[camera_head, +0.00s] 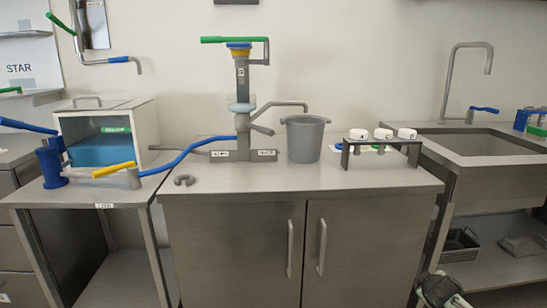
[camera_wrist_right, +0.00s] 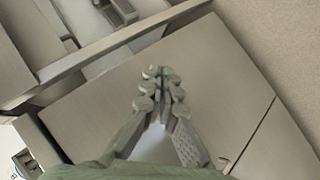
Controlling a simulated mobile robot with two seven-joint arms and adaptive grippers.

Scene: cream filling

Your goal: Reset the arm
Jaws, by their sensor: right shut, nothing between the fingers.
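My right gripper (camera_wrist_right: 161,88) shows in the wrist view with its two fingers together at the tips and nothing between them. Behind the fingers is a plain grey panel, apart from them as far as I can tell. In the head view, part of my right arm (camera_head: 440,290) shows at the bottom edge, low in front of the counter's right end. My left arm and left gripper are not in view.
A steel counter (camera_head: 250,180) carries a filling machine (camera_head: 242,100), a grey bucket (camera_head: 305,140) and a rack (camera_head: 385,146) with white-capped pieces. A side table (camera_head: 90,190) stands left, and a sink (camera_head: 490,146) right. The counter's front strip is mostly clear.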

